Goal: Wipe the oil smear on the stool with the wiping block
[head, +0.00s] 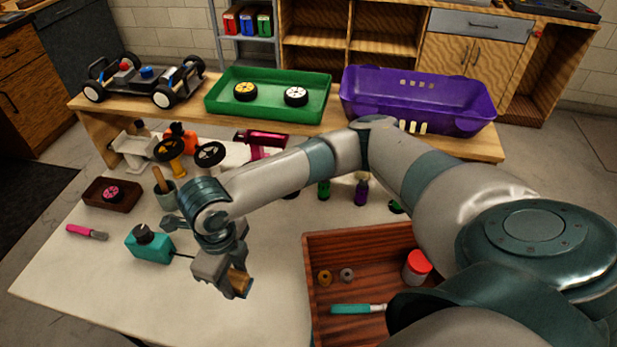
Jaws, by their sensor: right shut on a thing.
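My right gripper (237,286) hangs over the white table, pointing down. It is shut on a small tan block (241,278), which looks like the wiping block. The fingers hide part of the block, and I cannot tell whether its lower end touches the table. I see no stool and no oil smear in this view. My left gripper is not in view.
A wooden tray (312,268) with a red-lidded jar (417,267) lies right. A green tray (267,110) and purple crate (418,100) stand behind. The table's front left is clear.

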